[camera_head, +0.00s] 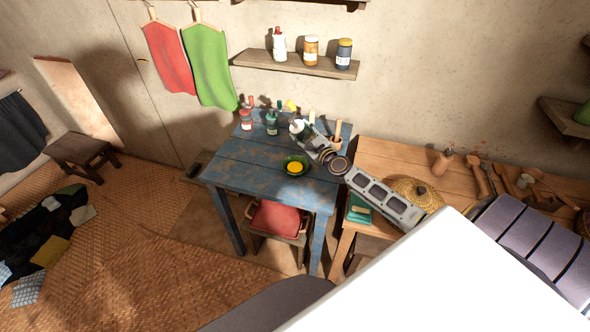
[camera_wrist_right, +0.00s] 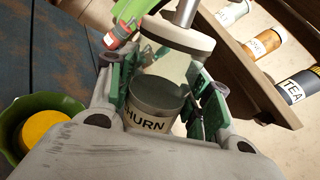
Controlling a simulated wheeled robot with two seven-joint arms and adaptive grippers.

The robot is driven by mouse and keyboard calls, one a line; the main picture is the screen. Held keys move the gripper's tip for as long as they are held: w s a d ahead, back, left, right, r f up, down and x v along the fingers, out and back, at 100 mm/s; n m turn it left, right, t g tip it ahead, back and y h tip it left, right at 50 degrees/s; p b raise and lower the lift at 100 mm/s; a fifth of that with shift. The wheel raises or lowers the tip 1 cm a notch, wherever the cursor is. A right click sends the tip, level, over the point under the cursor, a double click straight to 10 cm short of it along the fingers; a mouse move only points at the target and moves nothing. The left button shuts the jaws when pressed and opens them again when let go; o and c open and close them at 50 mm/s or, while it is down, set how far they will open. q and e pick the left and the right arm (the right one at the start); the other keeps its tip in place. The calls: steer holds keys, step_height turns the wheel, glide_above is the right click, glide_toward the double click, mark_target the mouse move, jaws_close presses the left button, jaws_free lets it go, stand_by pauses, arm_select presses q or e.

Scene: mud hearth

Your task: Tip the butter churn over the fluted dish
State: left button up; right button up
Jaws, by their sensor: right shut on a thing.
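My right gripper (camera_head: 303,133) reaches in over the back right of the blue table. It is shut on the butter churn (camera_head: 296,126), a small pale vessel. In the right wrist view the churn (camera_wrist_right: 148,122) sits between the green-edged fingers, with part of a "CHURN" label showing. A pale disc (camera_wrist_right: 175,32) on a metal rod is at its far end. A green dish (camera_head: 295,158) with a yellow round content stands on the table, nearer the front than the churn. The dish (camera_wrist_right: 42,107) also shows at the left of the wrist view, beside the gripper. My left gripper is out of view.
Several jars, including a red-labelled one (camera_head: 246,120) and a teal one (camera_head: 271,125), stand behind the dish. A wooden pestle and cup (camera_head: 337,138) are at the right. A shelf (camera_head: 295,64) hangs above. The table's front left (camera_head: 230,172) is clear.

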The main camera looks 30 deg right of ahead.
steer(key=shift+r+m+p, duration=0.2)
steer(key=shift+m, duration=0.55)
steer(key=shift+r+m+p, duration=0.15)
steer(key=shift+r+m, duration=0.05)
steer(key=shift+m, duration=0.55)
steer(key=shift+r+m+p, duration=0.5)
steer(key=shift+m+p, duration=0.35)
steer(key=shift+m, duration=0.1)
steer(key=shift+r+m+p, duration=0.5)
steer(key=shift+m+p, duration=0.3)
steer(key=shift+m, duration=0.15)
